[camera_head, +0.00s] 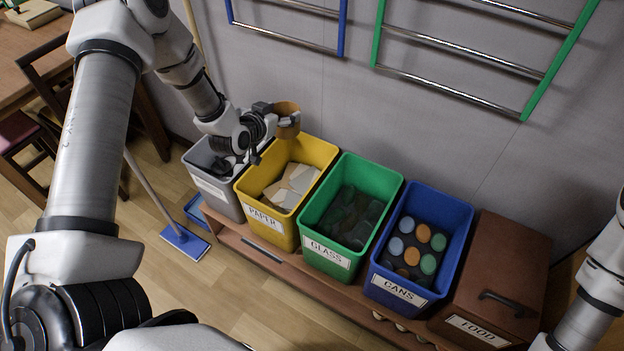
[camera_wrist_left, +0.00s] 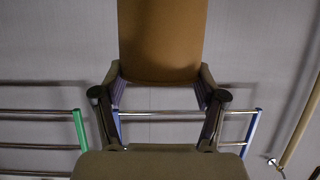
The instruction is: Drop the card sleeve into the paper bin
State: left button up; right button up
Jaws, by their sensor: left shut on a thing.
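The card sleeve (camera_head: 287,119) is a brown cardboard ring, held above the back left part of the yellow paper bin. It also fills the top middle of the left wrist view (camera_wrist_left: 162,40). My left gripper (camera_head: 273,118) is shut on the sleeve, with a finger on each side of it in the wrist view. The paper bin (camera_head: 266,229) has a white PAPER label and holds several pale flat pieces. My right gripper is not in view; only part of my right arm shows at the right edge.
A grey bin (camera_head: 216,192) stands left of the paper bin. The green GLASS bin (camera_head: 327,258), blue CANS bin (camera_head: 398,291) and brown lidded FOOD bin (camera_head: 500,270) stand to the right. Rails (camera_head: 450,87) hang on the wall behind. A blue broom (camera_head: 184,242) is on the floor.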

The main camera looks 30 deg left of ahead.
pick_arm(q)
jog(key=f, duration=0.2)
jog(key=shift+s+a+f, duration=0.2)
jog(key=shift+f, duration=0.1)
notch_tip(320, 180, down, 8)
jog(key=s+b, duration=0.1)
jog(key=b, duration=0.4)
jog(key=shift+s+a+r, duration=0.25)
jog(key=shift+s, duration=0.15)
jog(key=o, duration=0.9)
jog(key=shift+s, duration=0.1)
jog(key=v, duration=1.2)
